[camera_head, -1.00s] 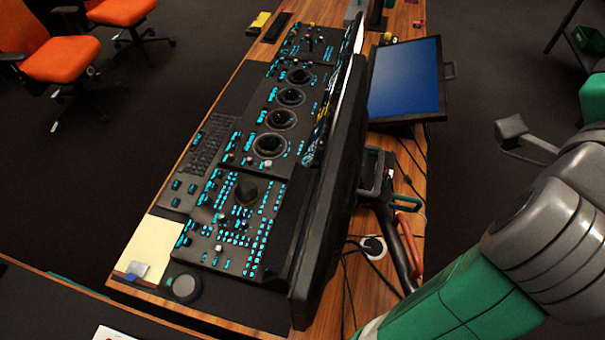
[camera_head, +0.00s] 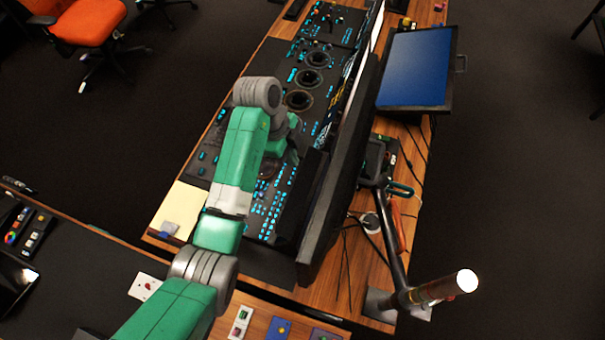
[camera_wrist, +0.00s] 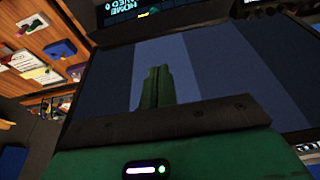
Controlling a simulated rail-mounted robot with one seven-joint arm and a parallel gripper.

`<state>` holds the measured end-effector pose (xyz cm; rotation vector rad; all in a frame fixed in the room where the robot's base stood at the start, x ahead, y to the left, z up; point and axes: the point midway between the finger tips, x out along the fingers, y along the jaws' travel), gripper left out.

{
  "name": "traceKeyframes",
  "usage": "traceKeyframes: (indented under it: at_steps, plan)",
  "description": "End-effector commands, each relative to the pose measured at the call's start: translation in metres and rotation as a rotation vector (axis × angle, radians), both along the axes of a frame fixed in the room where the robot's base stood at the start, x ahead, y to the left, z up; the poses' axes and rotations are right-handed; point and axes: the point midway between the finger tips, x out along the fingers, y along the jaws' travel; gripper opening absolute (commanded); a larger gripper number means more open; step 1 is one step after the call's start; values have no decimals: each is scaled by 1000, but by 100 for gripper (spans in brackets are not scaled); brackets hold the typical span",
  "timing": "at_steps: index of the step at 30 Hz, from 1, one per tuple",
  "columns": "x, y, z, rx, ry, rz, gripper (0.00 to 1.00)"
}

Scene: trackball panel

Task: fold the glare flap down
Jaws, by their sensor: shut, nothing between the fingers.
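My gripper (camera_wrist: 157,85) is shut and empty in the wrist view, its green fingers together in front of a dark-framed screen (camera_wrist: 215,75) with blue-grey bands. I cannot tell whether the fingers touch it. In the head view my arm reaches over the trackball console (camera_head: 268,215), and the gripper is mostly hidden by the arm. A large black monitor (camera_head: 340,185) stands along the console's right side. A dark slanted panel (camera_head: 300,195) between console and monitor may be the glare flap, but I cannot tell for sure. It looks raised.
A tilted blue-screen display (camera_head: 417,70) stands behind the monitor. A stand pole (camera_head: 395,250), cables and a white cup (camera_head: 370,222) are on the wooden desk to the right. A yellow pad (camera_head: 180,208) lies at the console's left. An orange chair (camera_head: 85,20) is far left.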

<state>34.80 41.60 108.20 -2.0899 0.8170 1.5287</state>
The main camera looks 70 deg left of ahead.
Motion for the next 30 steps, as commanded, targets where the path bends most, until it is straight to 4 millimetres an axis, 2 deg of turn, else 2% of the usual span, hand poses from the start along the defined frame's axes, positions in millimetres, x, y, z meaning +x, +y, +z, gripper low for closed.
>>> traceKeyframes:
  at_steps: [5, 18, 21, 25, 30]
  plan:
    - [2, -2, -9, 1, 1, -1, 0]
    - [23, -20, -96, 2, 1, 0, 0]
    - [18, -15, -111, 4, 1, 3, 0]
    - [13, -10, -125, 4, 0, 1, 0]
    - [10, -8, -131, 5, 0, 1, 0]
